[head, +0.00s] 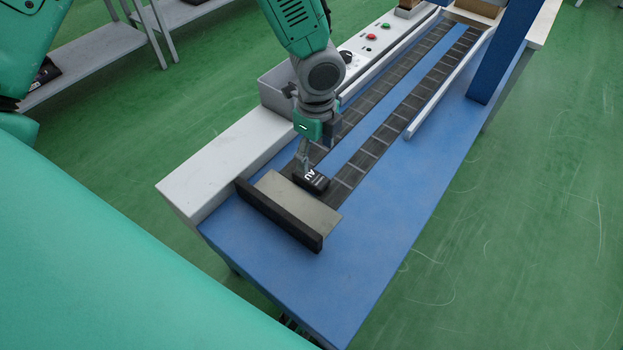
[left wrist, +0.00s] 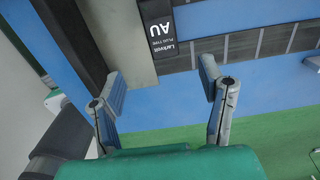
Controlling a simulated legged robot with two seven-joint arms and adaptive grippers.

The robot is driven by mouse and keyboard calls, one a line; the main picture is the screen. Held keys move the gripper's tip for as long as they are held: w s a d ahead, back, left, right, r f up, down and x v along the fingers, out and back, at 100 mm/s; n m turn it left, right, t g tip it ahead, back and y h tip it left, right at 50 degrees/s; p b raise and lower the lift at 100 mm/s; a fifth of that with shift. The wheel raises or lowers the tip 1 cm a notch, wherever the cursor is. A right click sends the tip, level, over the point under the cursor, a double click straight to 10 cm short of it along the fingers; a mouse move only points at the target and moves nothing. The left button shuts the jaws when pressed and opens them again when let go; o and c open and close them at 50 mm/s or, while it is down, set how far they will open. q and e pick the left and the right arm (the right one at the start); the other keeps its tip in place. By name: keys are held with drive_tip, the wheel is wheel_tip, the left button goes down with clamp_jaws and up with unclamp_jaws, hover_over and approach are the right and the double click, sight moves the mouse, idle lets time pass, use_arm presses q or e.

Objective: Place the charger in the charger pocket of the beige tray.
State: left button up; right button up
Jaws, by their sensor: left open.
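The charger (head: 312,180) is a small black box with white "AU" lettering. It lies at the near end of the conveyor, by a grey-beige end plate (head: 318,214). In the left wrist view the charger (left wrist: 158,33) shows its label beyond the fingertips, roughly between them. My left gripper (head: 304,163) is right beside the charger in the head view, pointing down. In the left wrist view its fingers (left wrist: 162,82) are spread with nothing between the tips. I cannot make out a beige tray with a charger pocket. My right gripper is not in view.
A black stop bar (head: 278,216) crosses the conveyor end. A grey bin (head: 277,90) and a panel with red and green buttons (head: 371,36) line the left side. A blue post (head: 503,50) and a metal rail (head: 447,88) stand at right. The near blue tabletop (head: 345,285) is clear.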

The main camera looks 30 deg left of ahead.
sight(314, 177)
use_arm(q)
wheel_tip(314, 177, down, 6)
drive_tip(key=shift+r+b, duration=0.15)
drive_tip(key=shift+b, duration=0.55)
drive_tip(key=f, duration=0.1)
drive_tip(key=f+b, duration=0.1)
drive_tip(key=f, duration=0.1)
drive_tip(key=f+b, duration=0.1)
drive_tip(key=f, duration=0.1)
drive_tip(key=shift+w+a+f, duration=0.1)
drive_tip(key=shift+w+a, duration=0.2)
drive_tip(key=shift+a, duration=0.1)
drive_tip(key=shift+c, duration=0.8)
clamp_jaws()
